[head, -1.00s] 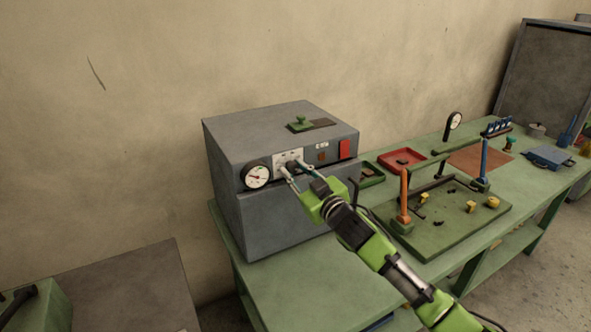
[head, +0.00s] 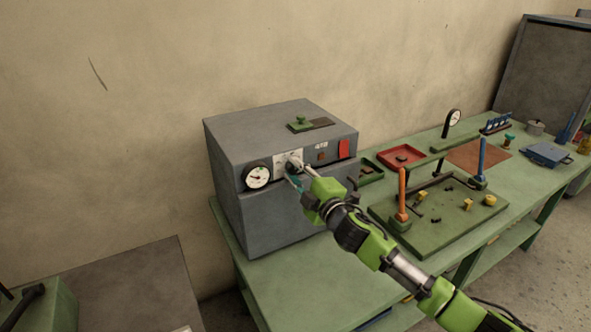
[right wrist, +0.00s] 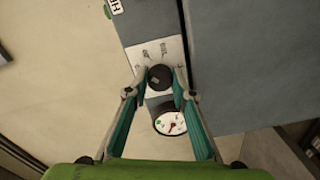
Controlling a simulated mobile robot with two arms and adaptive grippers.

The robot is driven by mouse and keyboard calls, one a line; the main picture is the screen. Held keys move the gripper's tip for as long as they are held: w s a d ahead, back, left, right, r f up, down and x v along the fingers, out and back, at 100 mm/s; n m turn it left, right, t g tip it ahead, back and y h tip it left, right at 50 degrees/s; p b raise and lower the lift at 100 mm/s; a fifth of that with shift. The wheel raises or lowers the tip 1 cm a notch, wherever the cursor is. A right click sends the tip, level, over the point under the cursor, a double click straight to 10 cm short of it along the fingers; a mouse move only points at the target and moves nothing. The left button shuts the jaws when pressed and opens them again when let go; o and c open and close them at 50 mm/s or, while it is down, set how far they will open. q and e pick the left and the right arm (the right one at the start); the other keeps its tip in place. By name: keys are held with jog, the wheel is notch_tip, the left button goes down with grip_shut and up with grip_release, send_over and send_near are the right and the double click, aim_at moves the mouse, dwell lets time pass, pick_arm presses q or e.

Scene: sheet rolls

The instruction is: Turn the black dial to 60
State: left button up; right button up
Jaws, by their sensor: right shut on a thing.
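The black dial (right wrist: 160,77) sits on a white plate (right wrist: 158,55) with small markings, too blurred to read. The plate is on the front of a grey box-shaped machine (head: 268,129). My right gripper (right wrist: 160,84) is shut on the black dial, with one finger on each side of it. In the head view my right gripper (head: 293,168) reaches the plate from the lower right, and its fingers mostly hide the dial. The dial's pointer setting cannot be read. My left gripper is not in view.
A round white gauge (head: 257,177) with a red needle is left of the dial. A red switch (head: 344,148) is at the panel's right. The green bench (head: 292,284) is clear in front; a red tray (head: 400,157) and a green fixture plate (head: 440,232) lie to the right.

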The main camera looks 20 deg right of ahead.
jog(key=n, duration=0.4)
jog(key=shift+p, duration=0.4)
jog(key=shift+n, duration=0.3)
jog(key=o, duration=1.1)
jog(key=shift+s, duration=0.15)
jog(key=s+d, duration=0.1)
jog(key=s, duration=1)
jog(key=shift+s+d, duration=0.3)
